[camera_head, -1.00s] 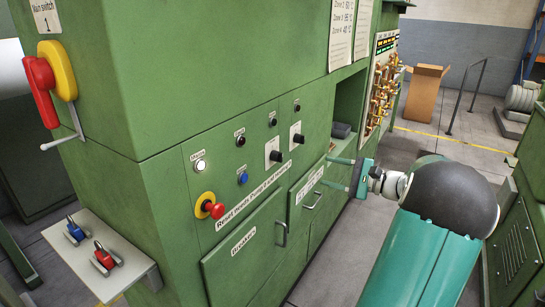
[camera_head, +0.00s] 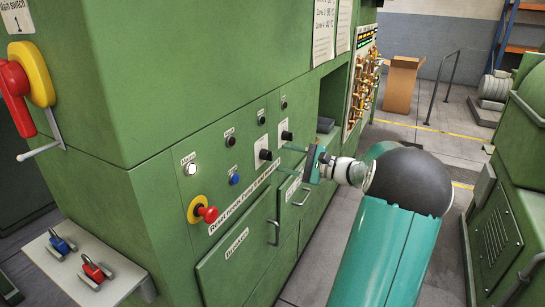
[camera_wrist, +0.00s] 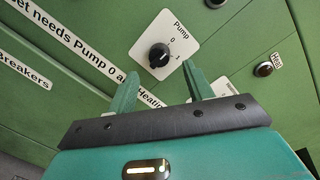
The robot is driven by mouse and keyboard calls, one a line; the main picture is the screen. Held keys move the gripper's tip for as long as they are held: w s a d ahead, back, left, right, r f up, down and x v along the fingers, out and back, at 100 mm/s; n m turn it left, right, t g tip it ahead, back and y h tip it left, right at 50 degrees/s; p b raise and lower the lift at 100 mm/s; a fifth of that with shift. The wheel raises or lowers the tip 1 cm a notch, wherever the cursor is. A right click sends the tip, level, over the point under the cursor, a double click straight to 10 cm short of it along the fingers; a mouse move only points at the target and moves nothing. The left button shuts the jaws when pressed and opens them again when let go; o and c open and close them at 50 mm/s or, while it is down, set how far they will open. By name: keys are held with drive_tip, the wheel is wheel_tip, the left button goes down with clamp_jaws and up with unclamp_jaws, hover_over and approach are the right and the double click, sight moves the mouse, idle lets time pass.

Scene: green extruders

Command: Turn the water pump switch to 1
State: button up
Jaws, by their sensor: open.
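The pump switch is a black knob on a white plate marked Pump, 0 and 1. It shows in the wrist view (camera_wrist: 159,55), above and between my fingers, and in the head view (camera_head: 265,154) as the left of two similar knobs. Its pointer seems turned toward 0, but the mark is small. My gripper (camera_wrist: 161,88) has its two green fingers spread, with nothing between them. In the head view my gripper (camera_head: 291,159) is just right of the knob, fingers pointing at the panel. I see no contact with the knob.
A second knob (camera_head: 287,135) is to the right. A red emergency button (camera_head: 207,214), a white button (camera_head: 190,169) and a blue button (camera_head: 234,179) are to the left. Below are cabinet doors with protruding handles (camera_head: 274,233). Another green machine (camera_head: 507,240) stands at right.

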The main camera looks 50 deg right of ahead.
sight(267, 155)
drive_tip(key=x, duration=0.5)
drive_tip(key=c, duration=1)
drive_tip(key=shift+o, duration=0.2)
drive_tip(key=m+t, duration=0.1)
drive_tip(key=m, duration=1.1)
drive_tip(key=shift+a, duration=0.1)
drive_tip(key=shift+m+h, duration=0.3)
drive_tip(key=o, duration=1)
drive_tip(key=shift+f, duration=0.1)
drive_tip(key=shift+c, duration=0.2)
